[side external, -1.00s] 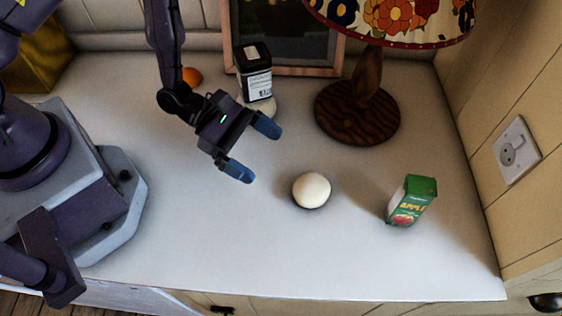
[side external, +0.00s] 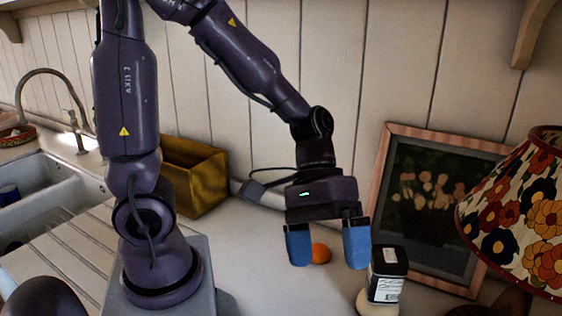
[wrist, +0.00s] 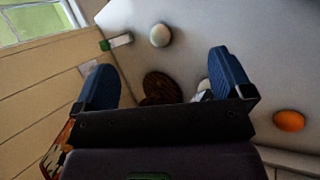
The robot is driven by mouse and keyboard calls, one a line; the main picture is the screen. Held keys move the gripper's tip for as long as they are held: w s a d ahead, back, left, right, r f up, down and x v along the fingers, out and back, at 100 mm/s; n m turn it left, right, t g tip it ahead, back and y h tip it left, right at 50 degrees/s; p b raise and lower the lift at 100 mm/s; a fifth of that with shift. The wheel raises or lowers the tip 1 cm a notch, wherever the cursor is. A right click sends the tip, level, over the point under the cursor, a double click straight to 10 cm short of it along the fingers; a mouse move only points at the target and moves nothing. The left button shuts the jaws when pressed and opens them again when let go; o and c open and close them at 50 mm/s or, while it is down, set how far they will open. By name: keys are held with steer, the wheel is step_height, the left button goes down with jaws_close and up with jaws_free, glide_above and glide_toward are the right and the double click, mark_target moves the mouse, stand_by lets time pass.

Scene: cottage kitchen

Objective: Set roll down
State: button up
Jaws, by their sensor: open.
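My gripper (side external: 329,262) is open above the white counter, with nothing visible between its blue fingers. The wrist view also shows the fingers apart (wrist: 162,72). A pale round thing, like a roll or ball (wrist: 160,35), rests on the counter in the wrist view, beyond the fingers. A second pale rounded thing (side external: 363,301) sits by the foot of a black jar with a white label (side external: 387,276), cut off by the frame's lower edge. I cannot tell which of the two is the roll.
An orange (side external: 320,253) lies behind the gripper. A picture frame (side external: 385,170) leans on the wall at right, with a flowered lampshade (side external: 520,215) beside it. A yellow box (side external: 190,175) stands at left.

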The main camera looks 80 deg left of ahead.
steer(key=s+a+r+m+t+y, duration=0.3)
steer(key=a+r+m+t+y, duration=0.2)
steer(key=a+r, duration=0.5)
steer(key=t+y, duration=0.1)
steer(key=y, duration=0.1)
steer(key=shift+s+a+y, duration=0.2)
steer(key=shift+s+y, duration=0.05)
steer(key=shift+y, duration=0.05)
